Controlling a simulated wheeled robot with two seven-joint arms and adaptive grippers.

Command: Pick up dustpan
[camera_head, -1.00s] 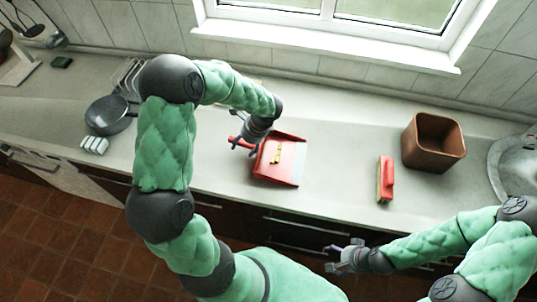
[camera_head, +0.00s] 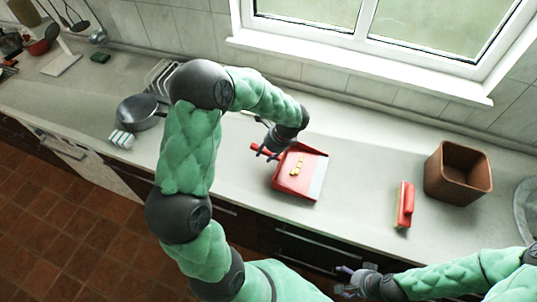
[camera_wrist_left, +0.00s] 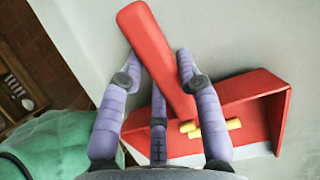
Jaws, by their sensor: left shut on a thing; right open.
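The red dustpan (camera_head: 301,172) is on the light counter near its front edge, with a red handle at its upper left. Small yellow pieces (camera_head: 297,167) lie in its pan. My left gripper (camera_head: 268,152) is at the handle. In the left wrist view, the red handle (camera_wrist_left: 148,40) passes between the purple fingers of the left gripper (camera_wrist_left: 160,68), which is shut on it. Whether the pan is clear of the counter cannot be told. My right gripper (camera_head: 352,282) is open and empty, low in front of the counter.
A red brush (camera_head: 405,204) lies right of the dustpan. A brown square bin (camera_head: 458,173) stands farther right, near the sink edge. A dark pan (camera_head: 141,112) and a wire rack (camera_head: 163,76) are at the left. Counter between dustpan and brush is clear.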

